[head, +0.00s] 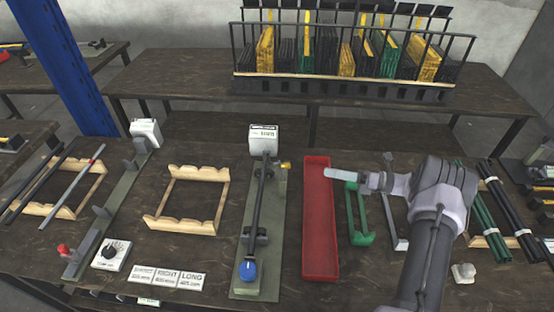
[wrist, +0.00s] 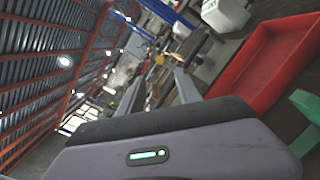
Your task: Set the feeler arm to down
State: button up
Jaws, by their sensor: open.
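The middle press (head: 248,225) is a long green-grey base with a white labelled head at its far end. A dark rod lies along it, with a blue knob (head: 248,270) at the near end. A small yellow-tipped part (head: 285,165) sticks out at the right of its head; I cannot tell whether this is the feeler arm or how it is set. My gripper (head: 335,174) points left above the red tray, to the right of the press and apart from it. In the wrist view its two grey fingers (wrist: 158,88) are spread with nothing between them.
The red tray (head: 320,260) lies right of the press, with a green bracket (head: 362,238) beyond it. A wooden frame (head: 150,221), a dial box (head: 111,254) and label cards (head: 167,278) lie left. A rack (head: 340,88) stands behind. Bare tabletop shows left of the press.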

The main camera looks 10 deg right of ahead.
aim_at(278, 162)
jog(key=b+x, duration=0.3)
jog(key=x, duration=1.4)
jog(key=shift+w+a+f, duration=0.1)
jog(key=shift+a+f, duration=0.05)
jog(key=shift+a, duration=0.1)
grip_shut()
dwell(0.5)
